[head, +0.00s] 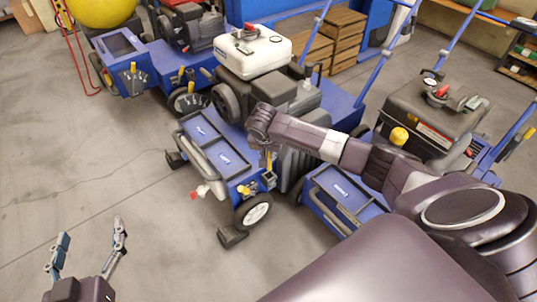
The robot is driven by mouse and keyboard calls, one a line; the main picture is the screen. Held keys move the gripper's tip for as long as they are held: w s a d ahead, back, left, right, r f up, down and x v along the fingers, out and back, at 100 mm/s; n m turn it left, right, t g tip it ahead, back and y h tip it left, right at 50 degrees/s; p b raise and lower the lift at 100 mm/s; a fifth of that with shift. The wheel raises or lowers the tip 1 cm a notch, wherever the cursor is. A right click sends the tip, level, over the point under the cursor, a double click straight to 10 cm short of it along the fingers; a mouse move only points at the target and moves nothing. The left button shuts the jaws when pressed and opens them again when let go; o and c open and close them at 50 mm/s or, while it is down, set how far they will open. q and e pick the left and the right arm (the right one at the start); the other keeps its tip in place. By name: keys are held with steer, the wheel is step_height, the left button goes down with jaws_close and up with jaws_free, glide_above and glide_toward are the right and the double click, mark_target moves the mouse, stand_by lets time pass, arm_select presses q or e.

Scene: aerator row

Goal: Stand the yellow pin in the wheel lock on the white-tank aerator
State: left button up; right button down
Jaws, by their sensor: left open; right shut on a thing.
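The white-tank aerator stands in the middle, with its white tank (262,55) on top and a blue front body (225,160). A small dark bracket (269,181), which looks like the wheel lock, sits at its front corner above the white-hubbed wheel (257,212). My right gripper (267,170) points down just above this bracket, shut on a thin yellow piece that looks like the yellow pin (265,161). The fingers hide most of it, and I cannot tell whether it touches the lock. My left gripper (91,242) is open and empty over the floor at lower left.
A yellow-topped aerator (125,55) stands behind left, and a black-tank aerator (435,105) stands close on the right, under my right arm. Another yellow handle (243,190) stands beside the lock. Wooden crates (345,35) are behind. The left floor is clear.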

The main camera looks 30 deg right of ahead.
steer(key=shift+f+b, duration=0.3)
steer(key=shift+b, duration=0.05)
steer(key=shift+f+b, duration=0.25)
steer(key=shift+b, duration=0.1)
steer(key=shift+f+b, duration=0.25)
steer(key=shift+b, duration=0.15)
steer(key=shift+f, duration=0.15)
arm_select(q)
step_height(320, 180, up, 14)
steer(key=d+t+h, duration=0.1)
steer(key=t+h, duration=0.1)
steer(key=t, duration=0.5)
steer(key=shift+s+d+h, duration=0.3)
steer(key=shift+s, duration=0.1)
steer(key=shift+w+f+g+y, duration=0.15)
steer(key=shift+w+f+g, duration=0.1)
steer(key=shift+f, duration=0.25)
steer(key=shift+w+f+g+y, duration=0.1)
steer(key=shift+f+g, duration=0.1)
steer(key=shift+f, duration=0.35)
steer(key=shift+w+f+g+y, duration=0.15)
steer(key=shift+w+f+g, duration=0.1)
steer(key=shift+f, duration=0.25)
stand_by(0.3)
steer(key=shift+w+a+f+g+p, duration=0.1)
steer(key=shift+w+f+g+p, duration=0.2)
steer(key=shift+f, duration=0.35)
steer(key=shift+s+a+f+g+p, duration=0.1)
steer(key=shift+f+g, duration=0.3)
steer(key=shift+f, duration=0.25)
